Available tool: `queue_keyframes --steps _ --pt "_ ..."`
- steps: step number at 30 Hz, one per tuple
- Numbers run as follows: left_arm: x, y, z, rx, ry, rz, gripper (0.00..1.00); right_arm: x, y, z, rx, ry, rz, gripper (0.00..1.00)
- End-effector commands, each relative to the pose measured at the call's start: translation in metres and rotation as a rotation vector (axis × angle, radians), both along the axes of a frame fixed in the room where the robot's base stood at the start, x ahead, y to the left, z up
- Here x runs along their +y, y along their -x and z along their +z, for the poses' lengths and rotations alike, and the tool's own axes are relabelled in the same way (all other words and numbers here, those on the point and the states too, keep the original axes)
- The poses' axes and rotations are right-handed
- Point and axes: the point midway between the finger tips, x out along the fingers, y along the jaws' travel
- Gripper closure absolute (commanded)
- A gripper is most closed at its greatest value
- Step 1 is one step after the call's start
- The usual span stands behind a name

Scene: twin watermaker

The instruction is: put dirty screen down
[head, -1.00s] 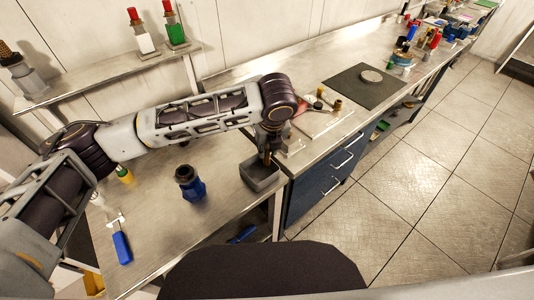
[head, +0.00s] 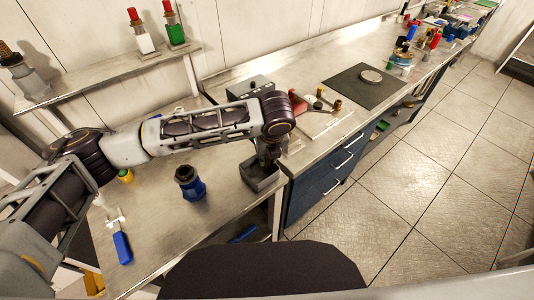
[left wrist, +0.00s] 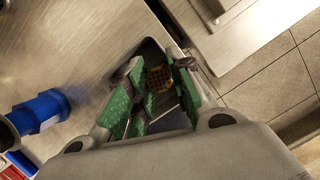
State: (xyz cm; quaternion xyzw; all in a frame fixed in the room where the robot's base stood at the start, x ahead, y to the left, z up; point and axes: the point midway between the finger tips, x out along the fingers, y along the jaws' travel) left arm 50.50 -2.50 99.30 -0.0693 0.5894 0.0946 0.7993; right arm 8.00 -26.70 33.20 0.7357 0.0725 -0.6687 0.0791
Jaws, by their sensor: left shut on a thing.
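My left gripper (head: 266,158) points down into a small grey open bin (head: 263,184) at the right edge of the near steel table. In the left wrist view its green-padded fingers (left wrist: 152,92) are shut on the dirty screen (left wrist: 158,77), a small brown mesh piece. The screen shows between the fingers, inside the outline of the dark bin. I cannot tell whether it touches the bin floor. In the head view the gripper and bin wall hide the screen. My right gripper is in neither view.
A blue housing with a dark top (head: 189,184) stands left of the bin. A blue-handled brush (head: 122,245) lies at the near left. A bench with blue drawers (head: 322,182) adjoins on the right, bearing a dark mat (head: 368,88). The table between housing and bin is clear.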

Motion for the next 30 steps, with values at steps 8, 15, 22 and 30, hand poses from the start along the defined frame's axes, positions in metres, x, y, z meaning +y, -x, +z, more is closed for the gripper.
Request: queue_keyframes --steps 8,15,22,30 --pt "0.0 0.0 -0.001 0.0 0.0 0.0 0.56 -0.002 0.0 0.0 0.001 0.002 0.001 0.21" --pt "0.0 0.0 0.0 0.0 0.0 0.0 0.56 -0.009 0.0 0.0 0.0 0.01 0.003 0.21" --pt "-0.001 0.001 0.007 -0.001 0.002 -0.001 0.56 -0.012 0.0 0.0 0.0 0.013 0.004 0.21" --pt "-0.003 0.01 0.035 -0.001 0.001 -0.002 0.56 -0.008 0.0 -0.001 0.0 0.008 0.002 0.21"
